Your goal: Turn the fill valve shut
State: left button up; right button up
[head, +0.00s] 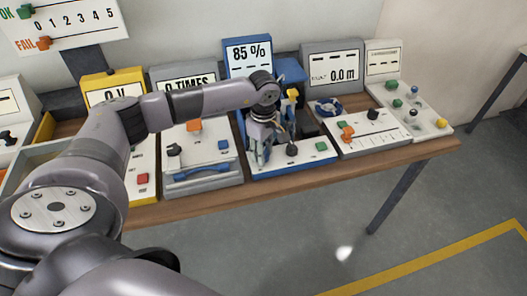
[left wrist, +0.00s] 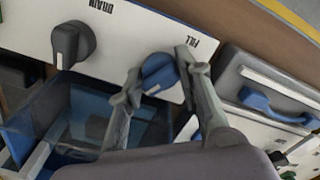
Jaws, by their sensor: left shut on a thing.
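The fill valve is a blue knob (left wrist: 159,72) on a white panel, beside the printed word FILL in the left wrist view. My left gripper (left wrist: 157,80) has one finger on each side of this knob and is shut on it. In the head view my left gripper (head: 262,148) reaches down to the front of the blue station with the 85 % display (head: 249,55), and it hides the fill valve there. A black drain knob (left wrist: 72,43) sits beside the word DRAIN. My right gripper is not in view.
A clear blue tank (left wrist: 75,118) stands close to my gripper. A grey station with a blue handle (head: 201,172) is to the left. A station with an orange knob (head: 347,133) is to the right. The wooden table's front edge (head: 400,157) is near.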

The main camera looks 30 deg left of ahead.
pick_arm(q)
jog(key=n+b, duration=0.2)
jog(key=n, duration=0.1)
jog(key=shift+f, duration=0.15)
jog(key=shift+n+b, duration=0.5)
jog(key=shift+n, duration=1.2)
jog(key=o, duration=1.1)
jog(key=shift+r, duration=0.35)
notch_tip(320, 180, up, 12)
jog(key=shift+f, duration=0.2)
